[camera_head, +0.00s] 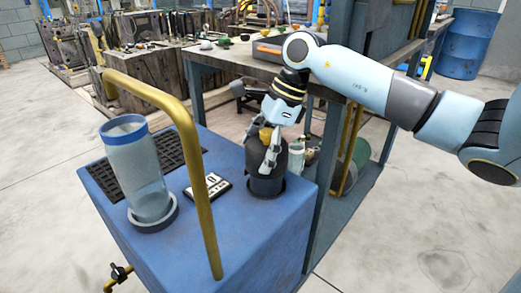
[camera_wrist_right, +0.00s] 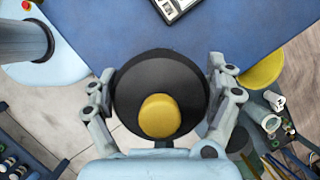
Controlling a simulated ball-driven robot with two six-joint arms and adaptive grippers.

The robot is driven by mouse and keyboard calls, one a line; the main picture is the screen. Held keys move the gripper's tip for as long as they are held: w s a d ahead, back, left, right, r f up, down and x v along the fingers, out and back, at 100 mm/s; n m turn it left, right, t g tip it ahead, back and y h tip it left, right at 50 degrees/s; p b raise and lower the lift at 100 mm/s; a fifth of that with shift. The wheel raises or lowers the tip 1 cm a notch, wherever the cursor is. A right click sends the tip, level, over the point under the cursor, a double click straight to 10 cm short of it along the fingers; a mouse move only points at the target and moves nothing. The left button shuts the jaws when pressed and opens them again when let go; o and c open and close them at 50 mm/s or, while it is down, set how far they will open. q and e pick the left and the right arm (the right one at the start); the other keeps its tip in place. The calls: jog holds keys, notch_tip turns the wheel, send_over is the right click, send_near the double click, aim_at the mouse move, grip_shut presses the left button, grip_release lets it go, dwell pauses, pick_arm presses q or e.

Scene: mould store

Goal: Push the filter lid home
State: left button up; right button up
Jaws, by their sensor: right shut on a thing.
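The filter lid (camera_head: 256,156) is a dark cap with a yellow knob (camera_head: 265,135) on top. It stands roughly upright over a round seat (camera_head: 266,188) at the right end of the blue cabinet's top. I cannot tell if a gap is left beneath it. My right gripper (camera_head: 268,157) comes down from above and is shut on the lid. In the right wrist view the lid (camera_wrist_right: 160,72) is seen from above, with its yellow knob (camera_wrist_right: 159,116) between the fingers, one at each side. My left gripper is not in view.
The blue cabinet (camera_head: 232,222) carries a clear cylinder with a blue rim (camera_head: 140,170), a small panel (camera_head: 207,187) and a dark grille (camera_head: 126,185). A yellow handrail (camera_head: 196,170) arches across its front. A workbench (camera_head: 232,57) stands close behind my right arm.

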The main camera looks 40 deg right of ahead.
jog(key=shift+s+f+b, duration=0.2)
jog(key=shift+f+b, duration=0.15)
dwell(0.3)
jog(key=o, duration=1.2)
jog(key=shift+o, duration=1.2)
jog(key=shift+w+f, duration=0.1)
jog(key=shift+w, duration=0.05)
notch_tip(320, 180, up, 10)
jog(key=shift+r, duration=0.15)
